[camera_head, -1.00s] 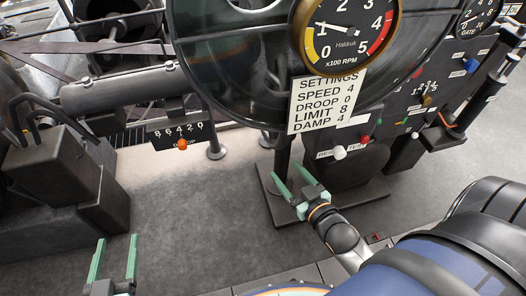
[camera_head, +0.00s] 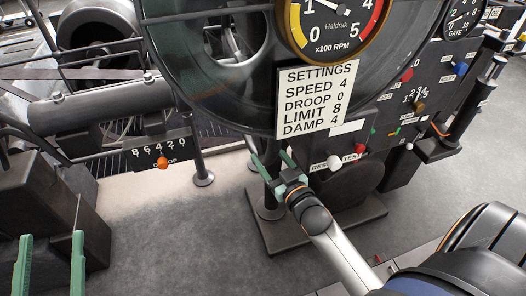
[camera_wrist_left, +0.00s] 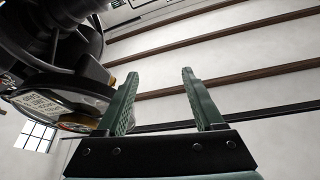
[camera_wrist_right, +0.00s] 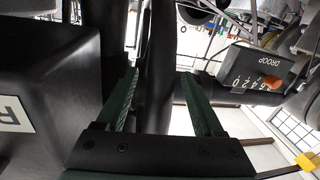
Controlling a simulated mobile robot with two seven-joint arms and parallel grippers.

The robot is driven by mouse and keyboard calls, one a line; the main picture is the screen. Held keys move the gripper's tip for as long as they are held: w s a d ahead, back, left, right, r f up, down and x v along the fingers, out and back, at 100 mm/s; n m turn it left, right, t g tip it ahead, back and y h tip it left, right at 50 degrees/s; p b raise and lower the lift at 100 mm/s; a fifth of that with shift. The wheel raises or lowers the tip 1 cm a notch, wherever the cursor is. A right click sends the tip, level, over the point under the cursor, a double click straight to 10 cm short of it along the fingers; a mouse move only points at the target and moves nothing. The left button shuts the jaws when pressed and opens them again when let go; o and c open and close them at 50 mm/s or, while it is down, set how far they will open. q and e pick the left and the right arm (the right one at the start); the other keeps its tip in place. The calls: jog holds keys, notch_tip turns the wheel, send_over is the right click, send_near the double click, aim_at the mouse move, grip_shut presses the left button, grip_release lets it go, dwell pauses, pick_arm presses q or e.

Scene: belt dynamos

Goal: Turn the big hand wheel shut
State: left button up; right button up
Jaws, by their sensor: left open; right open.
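A large dark round casing with a curved rim (camera_head: 165,75) fills the top middle of the head view, behind the gauge. A paler ring (camera_head: 262,45) shows within it; I cannot tell whether either is the big hand wheel. A dark curved rim (camera_wrist_left: 97,45) also shows at upper left in the left wrist view. My left gripper (camera_head: 50,242) is open and empty at the lower left, away from the casing. My right gripper (camera_head: 272,160) is open below the casing, near the dark pedestal post (camera_head: 268,192). In the right wrist view the post (camera_wrist_right: 160,75) appears between the fingers; contact is unclear.
A dial gauge (camera_head: 335,28) and a settings card (camera_head: 315,100) hang in front of the casing. A control panel (camera_head: 390,108) with knobs is at right. A droop scale (camera_head: 160,155) with an orange knob is at left.

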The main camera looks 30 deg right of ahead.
aim_at(263, 150)
pick_arm(q)
jog(key=shift+s+d+r+m+t+h, duration=0.15)
jog(key=shift+s+r+m+h, duration=0.15)
jog(key=shift+r, duration=0.3)
jog(key=shift+s+r+m+t+h, duration=0.25)
jog(key=shift+r+h, duration=0.2)
jog(key=shift+r, duration=0.2)
jog(key=shift+s+d+r+m+t+h, duration=0.1)
jog(key=shift+s+r+m+h, duration=0.2)
jog(key=shift+r, duration=0.3)
pick_arm(e)
jog(key=shift+w+d, duration=0.1)
jog(key=shift+w, duration=1.55)
jog(key=shift+c, duration=0.2)
grip_shut()
